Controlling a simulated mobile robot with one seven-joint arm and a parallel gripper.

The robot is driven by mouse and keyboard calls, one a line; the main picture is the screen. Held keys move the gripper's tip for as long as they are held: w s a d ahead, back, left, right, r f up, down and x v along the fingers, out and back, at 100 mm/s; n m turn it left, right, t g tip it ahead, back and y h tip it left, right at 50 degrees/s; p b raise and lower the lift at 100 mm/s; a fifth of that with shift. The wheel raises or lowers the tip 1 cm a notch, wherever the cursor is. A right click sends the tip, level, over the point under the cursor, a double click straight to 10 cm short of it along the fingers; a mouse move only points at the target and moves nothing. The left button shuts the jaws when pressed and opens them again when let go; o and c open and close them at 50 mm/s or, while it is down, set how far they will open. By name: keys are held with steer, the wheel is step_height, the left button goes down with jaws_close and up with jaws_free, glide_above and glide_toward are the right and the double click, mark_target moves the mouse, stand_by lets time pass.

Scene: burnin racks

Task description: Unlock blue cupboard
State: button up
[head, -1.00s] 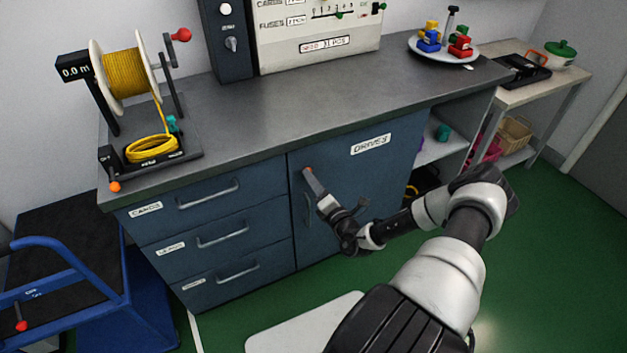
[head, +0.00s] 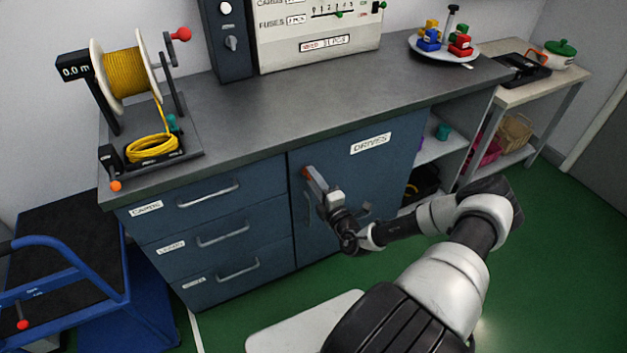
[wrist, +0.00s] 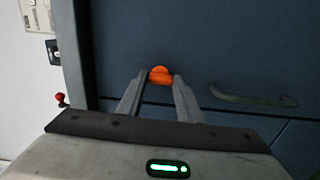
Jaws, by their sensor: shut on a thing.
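The blue cupboard door (head: 385,165) labelled DRIVES is shut, under the grey worktop. It also fills most of the wrist view (wrist: 230,50). An orange key or knob (wrist: 160,73) sits on the door near its upper left corner; in the head view only a bit of it (head: 306,172) shows. My gripper (wrist: 159,80) is shut on this orange piece, one finger on each side. The door's handle (wrist: 252,97) is apart from my fingers. In the head view my gripper (head: 311,178) partly hides the door. The lock itself is hidden behind the orange piece.
Labelled drawers (head: 220,235) are left of the door. A yellow cable reel (head: 125,72) stands on the worktop (head: 280,110). A blue cart (head: 65,265) is at the lower left. Open shelves (head: 432,150) lie to the right. Green floor (head: 560,230) is clear at the right.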

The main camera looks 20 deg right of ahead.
stand_by(0.3)
steer(key=o, duration=1.1)
steer(key=s, duration=1.1)
steer(key=s+p, duration=0.1)
steer(key=s, duration=0.5)
steer(key=shift+s+d, duration=0.2)
steer(key=shift+d, duration=0.1)
